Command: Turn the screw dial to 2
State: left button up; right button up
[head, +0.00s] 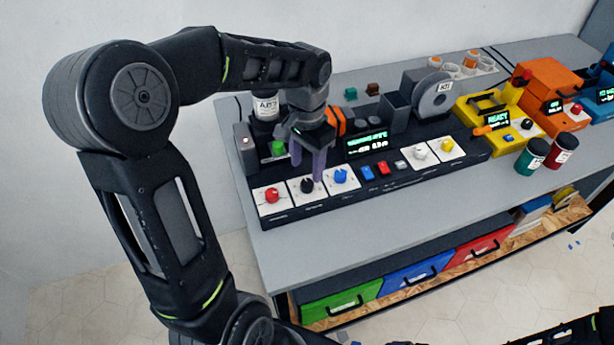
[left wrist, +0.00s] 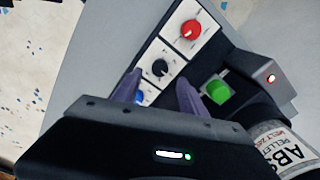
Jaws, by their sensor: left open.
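A row of dials on white plates sits on the black control panel (head: 400,180): red (head: 271,195), black (head: 307,186), blue (head: 340,176), white (head: 419,154) and yellow (head: 447,145). Their labels are too small to read, so I cannot tell which is the screw dial. My left gripper (head: 307,168) is open, its purple fingers pointing down just above the black dial. In the left wrist view, the black dial (left wrist: 160,67) shows near the gap between the fingertips (left wrist: 160,84), with its white pointer visible. The red dial (left wrist: 191,29) is clear; the blue one is partly hidden.
Blue and red buttons (head: 376,170) lie right of the blue dial. The grey table (head: 400,210) is clear in front. Yellow and orange machines (head: 546,92) stand right.

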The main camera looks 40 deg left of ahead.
aim_at(307, 183)
pick_arm(q)
jog(key=shift+f+p, duration=0.3)
jog(key=shift+f, duration=2.45)
grip_shut()
